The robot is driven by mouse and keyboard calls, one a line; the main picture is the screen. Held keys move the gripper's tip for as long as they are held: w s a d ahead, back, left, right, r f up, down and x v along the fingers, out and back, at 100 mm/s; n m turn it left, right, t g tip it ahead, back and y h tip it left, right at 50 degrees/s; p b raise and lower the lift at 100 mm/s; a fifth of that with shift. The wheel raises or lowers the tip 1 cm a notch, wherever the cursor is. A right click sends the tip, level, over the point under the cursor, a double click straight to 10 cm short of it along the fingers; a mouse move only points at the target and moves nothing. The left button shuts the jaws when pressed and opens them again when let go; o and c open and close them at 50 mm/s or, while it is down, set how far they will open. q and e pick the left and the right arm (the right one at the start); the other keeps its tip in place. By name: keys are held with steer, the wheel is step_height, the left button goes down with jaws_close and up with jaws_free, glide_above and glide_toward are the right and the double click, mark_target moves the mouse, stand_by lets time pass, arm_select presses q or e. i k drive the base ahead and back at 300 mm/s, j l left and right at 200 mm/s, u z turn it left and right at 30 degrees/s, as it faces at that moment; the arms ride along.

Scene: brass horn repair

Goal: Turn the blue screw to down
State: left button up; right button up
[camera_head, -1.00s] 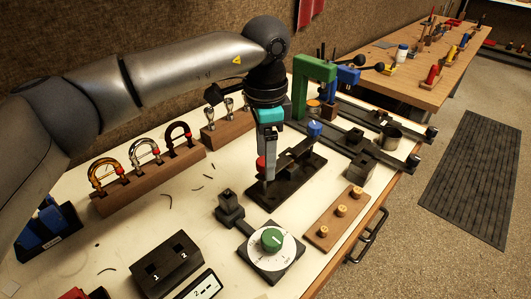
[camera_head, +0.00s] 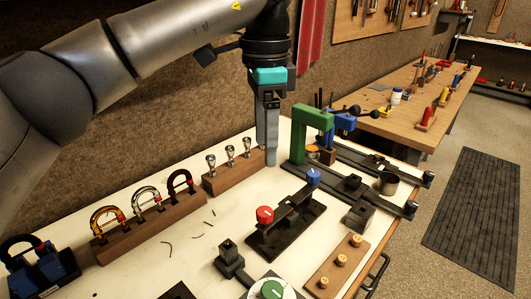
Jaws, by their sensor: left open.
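The blue screw (camera_head: 313,176) is a blue knob at the far right end of a dark fixture (camera_head: 290,231) on the bench. A red knob (camera_head: 265,215) sits at the fixture's near left end. The blue knob stands upright and nothing touches it. My left gripper (camera_head: 269,158) points down with its jaws open and empty. It hangs behind and to the left of the blue knob, near the end of a wooden block of silver pieces. My right gripper is not in view.
A green frame (camera_head: 298,135) stands just behind the blue knob. A wooden block (camera_head: 235,180) with silver mouthpieces is beside my left gripper. A green dial (camera_head: 272,289) and a wooden pegboard (camera_head: 336,265) lie in front. Clamps stand on a rack (camera_head: 148,227) at left.

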mark_target(313, 176)
steer(key=k, duration=1.5)
